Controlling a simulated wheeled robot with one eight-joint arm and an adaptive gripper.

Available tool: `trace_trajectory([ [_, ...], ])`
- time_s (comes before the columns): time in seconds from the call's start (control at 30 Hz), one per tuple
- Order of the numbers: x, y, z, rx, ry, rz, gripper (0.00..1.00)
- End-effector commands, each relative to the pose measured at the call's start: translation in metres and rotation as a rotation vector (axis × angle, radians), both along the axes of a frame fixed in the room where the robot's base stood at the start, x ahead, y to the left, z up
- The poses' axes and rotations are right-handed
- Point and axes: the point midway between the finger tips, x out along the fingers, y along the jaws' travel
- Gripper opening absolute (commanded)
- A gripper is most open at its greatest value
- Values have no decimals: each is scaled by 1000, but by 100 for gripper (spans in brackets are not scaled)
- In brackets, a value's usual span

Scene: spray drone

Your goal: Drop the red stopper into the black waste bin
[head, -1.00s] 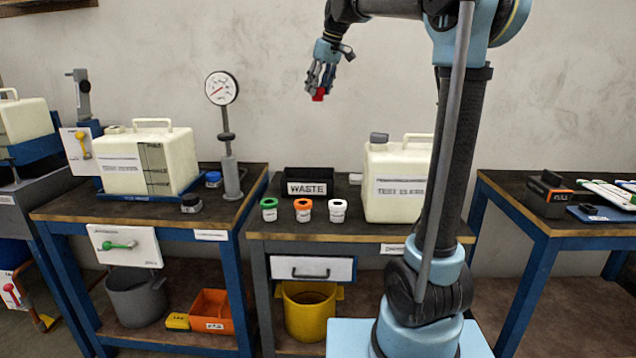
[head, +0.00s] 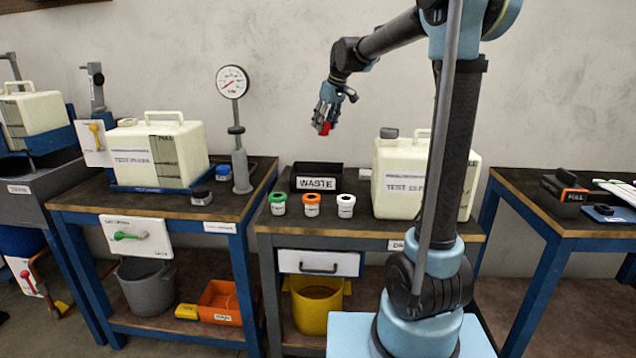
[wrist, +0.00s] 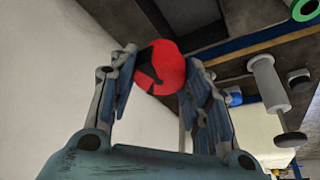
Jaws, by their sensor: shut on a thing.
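My gripper (head: 327,117) is shut on the red stopper (head: 325,128) and holds it in the air, above and a little right of the bin. In the wrist view the round red stopper (wrist: 160,67) sits between the two fingertips, with a dark mark on its face. The black waste bin (head: 316,184), an open box with a white WASTE label, stands at the back of the middle bench. Its inside is mostly dark.
Green (head: 278,203), orange (head: 312,204) and white (head: 346,205) ringed cups stand in front of the bin. A cream tank (head: 400,185) stands to its right. A pressure gauge (head: 232,82) on a stand is to the left.

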Motion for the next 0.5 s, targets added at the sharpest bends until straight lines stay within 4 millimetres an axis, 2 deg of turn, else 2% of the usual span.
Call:
trace_trajectory([
  [0.03,-2,1,-18,0,0,0,20],
  [0.1,-4,3,-38,0,0,0,20],
  [0.2,-9,3,-60,0,0,0,20],
  [0.3,-12,4,-74,0,0,1,20],
  [0.5,-14,4,-86,0,0,1,20],
])
